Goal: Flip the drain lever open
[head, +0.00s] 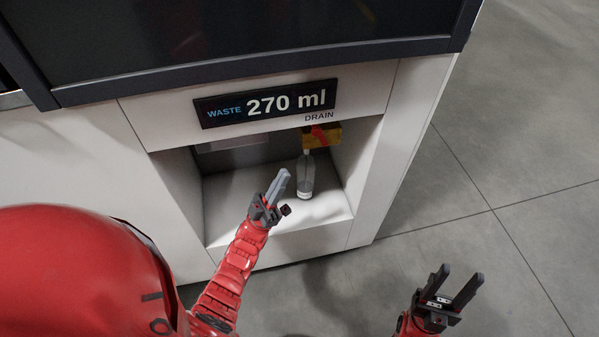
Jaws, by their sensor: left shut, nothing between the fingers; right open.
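The drain lever (320,132) is a small red handle on a yellow valve block (309,141) under the DRAIN label, at the upper right of the recess. A clear bottle (306,178) stands upright on the recess floor below the valve. My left gripper (283,176) is shut and empty, in front of the recess, left of the bottle and lower in the picture than the lever, apart from it. My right gripper (460,281) is open and empty over the floor at the lower right.
The white machine cabinet (165,112) has a waste display (265,103) reading 270 ml above the recess. The recess side walls and the overhang bound the space around the lever. The recess floor (240,222) is otherwise clear. Open grey tiled floor (520,150) lies to the right.

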